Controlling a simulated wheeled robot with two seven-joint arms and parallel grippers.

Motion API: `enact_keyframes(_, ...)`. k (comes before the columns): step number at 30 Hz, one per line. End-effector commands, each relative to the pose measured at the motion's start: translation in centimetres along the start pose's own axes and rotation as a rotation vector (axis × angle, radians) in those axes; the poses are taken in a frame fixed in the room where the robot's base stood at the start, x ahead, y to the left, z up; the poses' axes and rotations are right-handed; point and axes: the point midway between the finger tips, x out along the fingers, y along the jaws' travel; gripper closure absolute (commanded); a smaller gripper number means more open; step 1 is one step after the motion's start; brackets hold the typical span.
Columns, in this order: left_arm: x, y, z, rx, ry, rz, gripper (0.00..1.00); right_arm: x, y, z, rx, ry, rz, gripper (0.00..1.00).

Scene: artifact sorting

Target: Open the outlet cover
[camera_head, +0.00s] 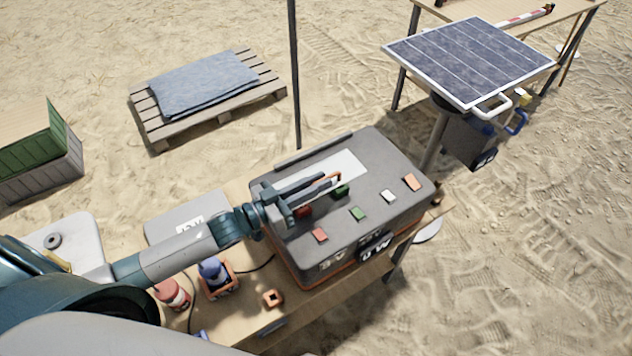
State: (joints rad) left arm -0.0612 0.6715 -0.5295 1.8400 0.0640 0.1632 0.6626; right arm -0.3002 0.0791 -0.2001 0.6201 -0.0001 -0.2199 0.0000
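A dark grey box-shaped machine (395,205) with an orange base stands on a wooden table. Its top carries several small red, green, white and orange blocks or buttons and a pale panel (345,163). A black piece with white lettering (377,246) sits on its front side. I cannot tell which part is the outlet cover. My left gripper (331,178) is over the machine's top, near the pale panel. Its two long fingers look apart, with no object clearly held between them. The fingers hide part of the top. My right gripper is not in view.
On the table (320,303) are a red-and-white container (172,293), a blue item in an orange holder (214,275), and a small orange block (273,298). A solar panel (468,60) stands at the back right. A thin pole (294,75) rises behind the machine.

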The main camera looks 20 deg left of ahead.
Motion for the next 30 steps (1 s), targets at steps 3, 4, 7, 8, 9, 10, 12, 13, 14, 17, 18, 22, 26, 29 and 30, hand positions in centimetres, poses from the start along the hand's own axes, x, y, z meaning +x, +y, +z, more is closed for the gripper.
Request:
enact_keyframes(3, 0.0, 0.0, 0.0, 0.0, 0.0, 0.0, 1.0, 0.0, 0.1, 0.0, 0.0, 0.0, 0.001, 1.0)
enact_keyframes(4, 0.0, 0.0, 0.0, 0.0, 0.0, 0.001, 1.0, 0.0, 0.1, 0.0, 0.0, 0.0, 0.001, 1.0)
enact_keyframes(7, 0.0, 0.1, 0.0, -0.001, 0.0, 0.001, 1.0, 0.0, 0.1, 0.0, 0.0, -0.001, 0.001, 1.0)
enact_keyframes(8, 0.0, 0.0, 0.0, -0.002, 0.0, 0.001, 1.0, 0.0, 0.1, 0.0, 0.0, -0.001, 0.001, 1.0)
enact_keyframes(9, 0.0, 0.0, -0.1, -0.004, 0.0, 0.001, 1.0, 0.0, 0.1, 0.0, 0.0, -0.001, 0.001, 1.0)
enact_keyframes(10, 0.0, 0.0, -0.1, -0.007, 0.0, 0.001, 1.0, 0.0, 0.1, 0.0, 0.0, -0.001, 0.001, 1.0)
enact_keyframes(12, 0.0, -0.1, -0.2, -0.015, 0.001, 0.001, 1.0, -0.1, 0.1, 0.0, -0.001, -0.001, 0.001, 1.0)
enact_keyframes(13, 0.0, -0.1, -0.2, -0.021, 0.001, 0.001, 1.0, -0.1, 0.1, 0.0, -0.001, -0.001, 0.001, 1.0)
enact_keyframes(14, 0.0, -0.2, -0.3, -0.027, 0.001, 0.001, 1.0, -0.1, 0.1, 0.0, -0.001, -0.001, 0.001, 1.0)
enact_keyframes(17, 0.0, -0.5, -0.7, -0.054, 0.001, 0.001, 1.0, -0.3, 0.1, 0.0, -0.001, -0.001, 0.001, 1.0)
enact_keyframes(18, 0.0, -0.7, -0.8, -0.071, 0.0, 0.001, 1.0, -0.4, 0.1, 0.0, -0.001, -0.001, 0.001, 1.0)
enact_keyframes(22, 0.0, -1.4, -1.5, -0.137, 0.0, 0.001, 1.0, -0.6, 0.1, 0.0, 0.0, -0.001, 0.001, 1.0)
enact_keyframes(26, 0.0, -2.6, -2.2, -0.227, -0.001, 0.0, 1.0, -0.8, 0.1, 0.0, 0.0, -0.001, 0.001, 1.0)
enact_keyframes(29, 0.0, -3.6, -2.7, -0.31, -0.001, 0.001, 1.0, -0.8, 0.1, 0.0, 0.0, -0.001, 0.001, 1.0)
enact_keyframes(30, 0.0, -4.1, -2.9, -0.347, -0.001, 0.0, 1.0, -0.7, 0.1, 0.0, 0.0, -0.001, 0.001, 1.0)
